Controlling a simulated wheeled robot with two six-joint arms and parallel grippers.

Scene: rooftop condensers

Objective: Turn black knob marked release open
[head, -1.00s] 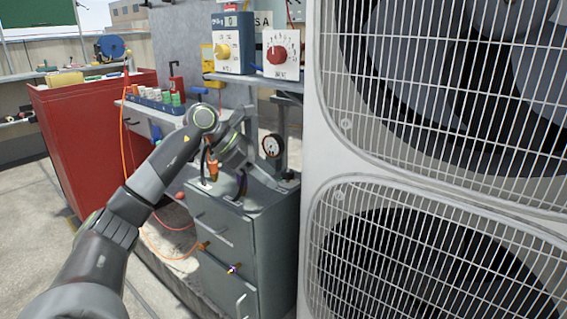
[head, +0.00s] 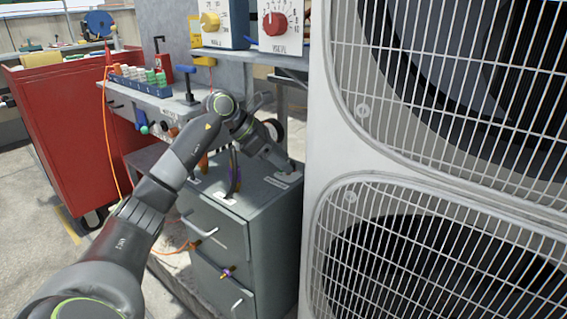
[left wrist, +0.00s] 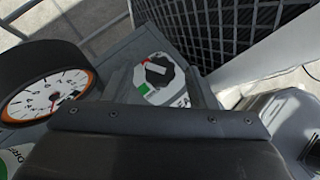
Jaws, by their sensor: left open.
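The black knob (left wrist: 157,72) sits on a white round plate with red and green marks in the left wrist view. Its lettering is too small to read surely. My left gripper (left wrist: 160,88) is open, with one grey finger to each side of the knob plate and nothing between them but the view of the knob. In the head view my left gripper (head: 286,168) points down at the back right of the grey cabinet top (head: 255,190), and the knob is hidden there. Whether the fingers touch the knob I cannot tell. My right gripper is not in view.
A round gauge (left wrist: 45,95) stands close left of the gripper in the left wrist view. A big condenser unit (head: 315,200) rises just right of the cabinet. Another labelled plate (left wrist: 18,160) shows at lower left. A shelf with two dial boxes (head: 280,22) is above.

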